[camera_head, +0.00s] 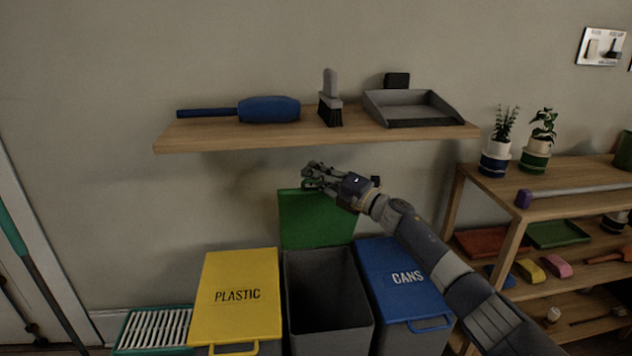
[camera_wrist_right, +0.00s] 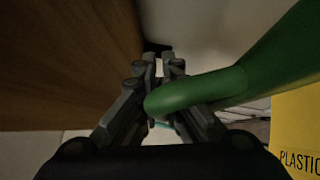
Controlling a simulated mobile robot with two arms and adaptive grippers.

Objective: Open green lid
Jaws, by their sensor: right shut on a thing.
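The green lid (camera_head: 318,225) stands raised, roughly upright, at the back of the middle grey bin (camera_head: 330,305). The bin's mouth is uncovered and its inside is dark. My right gripper (camera_head: 314,177) is at the lid's upper edge, below the wall shelf. In the right wrist view, the lid's green handle (camera_wrist_right: 195,92) reaches between the fingers of my right gripper (camera_wrist_right: 157,72), which is shut on it. The exact finger contact is partly hidden. My left gripper is not in view.
The yellow PLASTIC bin (camera_head: 237,288) stands left and the blue CANS bin (camera_head: 400,275) right, both lids down. The wooden shelf (camera_head: 245,137) overhead carries a blue duster, a brush and a dustpan. A wooden rack (camera_head: 480,180) with plants stands at right.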

